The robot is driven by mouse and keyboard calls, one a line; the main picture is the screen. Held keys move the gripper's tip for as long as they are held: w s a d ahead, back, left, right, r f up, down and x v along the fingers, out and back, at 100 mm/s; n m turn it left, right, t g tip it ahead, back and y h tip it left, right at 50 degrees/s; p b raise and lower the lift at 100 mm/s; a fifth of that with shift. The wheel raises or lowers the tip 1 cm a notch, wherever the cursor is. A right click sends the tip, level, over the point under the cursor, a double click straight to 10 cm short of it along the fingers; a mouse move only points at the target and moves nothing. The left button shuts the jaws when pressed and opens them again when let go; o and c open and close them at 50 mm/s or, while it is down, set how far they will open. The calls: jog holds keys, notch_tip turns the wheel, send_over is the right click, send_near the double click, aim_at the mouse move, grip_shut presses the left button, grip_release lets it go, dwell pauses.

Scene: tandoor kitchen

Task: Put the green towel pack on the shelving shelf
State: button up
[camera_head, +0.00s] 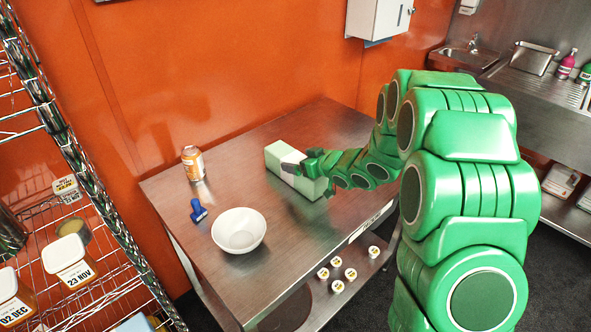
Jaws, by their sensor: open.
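The green towel pack (276,153) is a pale green block with a white band, lying on the steel table (205,278) near its back right. My gripper (298,166) is at the pack's middle, with a dark fingertip against or just over the white band. The jaws are open; the far finger is hidden, so I cannot tell whether they straddle the pack. The wire shelving (108,292) stands at the far left, with labelled tubs on its shelves.
A white bowl (239,231), a blue brush-like tool (198,210) and an orange-labelled jar (193,163) stand on the table, left of the pack. Small labelled pots (337,286) sit on the table's lower shelf. A white wall dispenser (378,19) hangs behind. A sink counter (535,85) is at right.

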jog(key=shift+w+a+f, duration=0.25)
jog(key=shift+w+a, duration=0.05)
jog(key=c, duration=1.2)
jog(key=shift+r, duration=0.1)
